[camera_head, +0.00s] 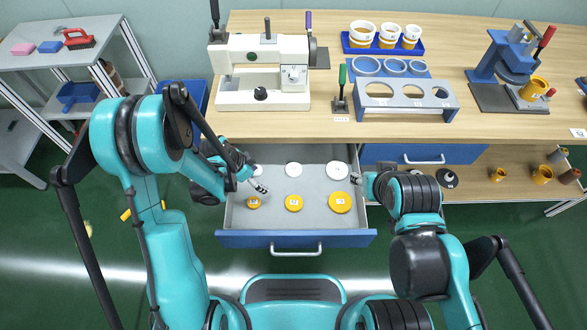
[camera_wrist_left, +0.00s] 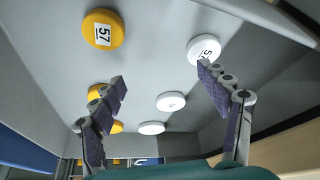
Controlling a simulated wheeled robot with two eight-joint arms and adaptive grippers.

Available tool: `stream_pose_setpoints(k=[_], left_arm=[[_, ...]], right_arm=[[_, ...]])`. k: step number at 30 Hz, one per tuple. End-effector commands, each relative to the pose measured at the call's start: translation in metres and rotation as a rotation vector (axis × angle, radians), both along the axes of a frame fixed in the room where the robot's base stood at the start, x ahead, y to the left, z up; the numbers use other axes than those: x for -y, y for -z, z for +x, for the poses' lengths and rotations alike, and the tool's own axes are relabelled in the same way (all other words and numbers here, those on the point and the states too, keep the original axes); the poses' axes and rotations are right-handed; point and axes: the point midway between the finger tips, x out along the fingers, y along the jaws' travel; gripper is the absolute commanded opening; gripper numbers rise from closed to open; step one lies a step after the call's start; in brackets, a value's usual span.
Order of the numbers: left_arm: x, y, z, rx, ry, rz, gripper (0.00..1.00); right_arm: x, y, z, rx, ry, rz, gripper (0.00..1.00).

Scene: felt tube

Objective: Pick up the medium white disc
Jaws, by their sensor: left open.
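The medium white disc (camera_head: 294,169) lies flat in the open drawer, in the middle of the back row. In the left wrist view the medium white disc (camera_wrist_left: 170,101) shows between the fingers, below their tips and apart from them. My left gripper (camera_head: 260,186) is over the left part of the drawer, left of this disc. In the left wrist view its fingers (camera_wrist_left: 160,77) are spread and empty. My right gripper (camera_head: 356,178) is at the drawer's right edge; its fingers are too small to judge.
A small white disc (camera_head: 257,170), partly covered by my left gripper, and a large white disc (camera_head: 337,171) flank the medium one. Three yellow discs (camera_head: 294,203) form the front row. The drawer (camera_head: 237,222) walls and tabletop edge (camera_head: 290,138) bound the space.

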Motion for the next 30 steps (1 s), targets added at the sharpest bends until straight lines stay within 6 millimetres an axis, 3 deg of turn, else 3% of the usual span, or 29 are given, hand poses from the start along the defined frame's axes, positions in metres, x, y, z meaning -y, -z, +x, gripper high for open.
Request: stream_pose_setpoints(k=[7,17,24,30], left_arm=[[0.042,0.002,0.022,0.001,0.005,0.000,0.76],[0.064,0.000,0.034,0.000,0.000,0.000,0.76],[0.098,0.002,0.052,0.001,0.003,0.001,0.76],[0.108,0.028,0.058,0.002,-0.002,0.001,0.76]], right_arm=[[0.000,0.009,0.000,0.000,0.000,0.000,0.40],[0.000,0.012,0.000,0.000,0.000,0.000,0.40],[0.000,0.020,0.000,0.000,0.000,0.000,0.40],[0.000,0.031,0.000,0.000,0.000,0.000,0.40]])
